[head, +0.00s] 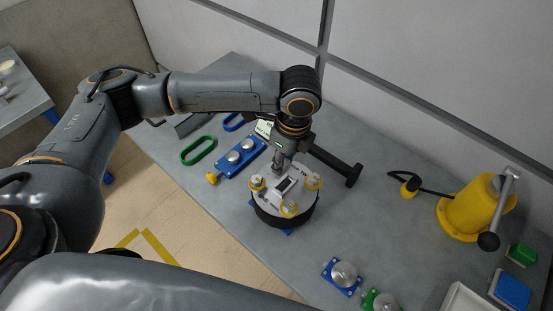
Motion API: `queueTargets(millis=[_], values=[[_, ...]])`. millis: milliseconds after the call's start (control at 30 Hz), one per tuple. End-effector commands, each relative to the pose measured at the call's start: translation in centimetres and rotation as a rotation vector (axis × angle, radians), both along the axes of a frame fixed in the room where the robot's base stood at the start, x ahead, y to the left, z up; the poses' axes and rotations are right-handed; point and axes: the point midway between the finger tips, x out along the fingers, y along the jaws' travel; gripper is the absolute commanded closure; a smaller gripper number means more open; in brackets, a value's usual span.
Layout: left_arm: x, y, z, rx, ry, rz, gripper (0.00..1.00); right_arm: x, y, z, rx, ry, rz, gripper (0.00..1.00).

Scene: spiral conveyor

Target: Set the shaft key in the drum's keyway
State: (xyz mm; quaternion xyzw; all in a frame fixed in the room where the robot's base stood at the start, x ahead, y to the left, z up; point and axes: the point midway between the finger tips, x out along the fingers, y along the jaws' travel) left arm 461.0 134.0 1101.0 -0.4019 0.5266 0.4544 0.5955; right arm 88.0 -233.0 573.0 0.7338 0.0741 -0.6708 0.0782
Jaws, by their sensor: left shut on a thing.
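The drum (262,213) stands on the grey table, with a pale top, a black side and yellow-ringed knobs around its rim. A dark rectangular opening (287,183) shows on its top; I cannot tell for sure that it is the keyway. My left gripper (278,168) points down over the far edge of the drum top, close to the opening. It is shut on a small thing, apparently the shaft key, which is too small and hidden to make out. I cannot tell whether it touches the drum. My right gripper is not in view.
A blue plate with two silver knobs (241,157) and a green ring (198,150) lie left of the drum. A yellow lever device (473,210) stands at right. Blue (342,276) and green fixtures sit at front.

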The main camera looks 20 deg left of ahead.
Motion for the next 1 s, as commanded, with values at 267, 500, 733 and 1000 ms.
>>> queueTargets(millis=[267,500,733,1000], values=[[0.3,-0.2,0.2,0.0,0.002,-0.087,0.93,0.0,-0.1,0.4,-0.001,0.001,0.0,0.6],[0.3,-0.1,0.2,-0.001,0.002,-0.085,0.93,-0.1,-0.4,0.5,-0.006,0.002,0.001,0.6],[0.3,-0.1,0.3,0.0,0.002,-0.083,0.93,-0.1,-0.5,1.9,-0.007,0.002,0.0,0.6],[0.3,-0.2,-2.9,0.001,0.002,-0.084,0.93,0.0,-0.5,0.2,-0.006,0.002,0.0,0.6]])
